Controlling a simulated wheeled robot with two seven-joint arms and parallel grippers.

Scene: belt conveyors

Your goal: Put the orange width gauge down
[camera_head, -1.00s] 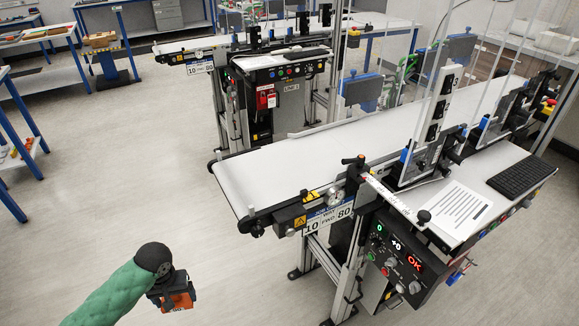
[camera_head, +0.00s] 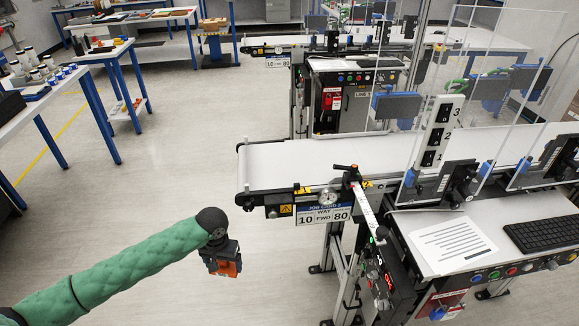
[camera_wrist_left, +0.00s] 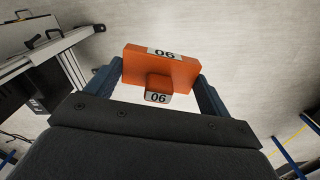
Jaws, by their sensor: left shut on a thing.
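The orange width gauge (camera_wrist_left: 178,68) is a flat block with a smaller raised block, both labelled 90 or 06, in the left wrist view. My left gripper (camera_wrist_left: 160,82) is shut on it, one finger on each side. In the head view the gauge (camera_head: 228,268) hangs below my left gripper (camera_head: 222,257). It is over open floor, left of the near conveyor (camera_head: 300,165) and apart from it. My right gripper is not in view.
A sheet of paper (camera_head: 447,240) and a keyboard (camera_head: 545,235) lie right. Blue-legged benches (camera_head: 50,100) with small items stand left. The floor between is clear.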

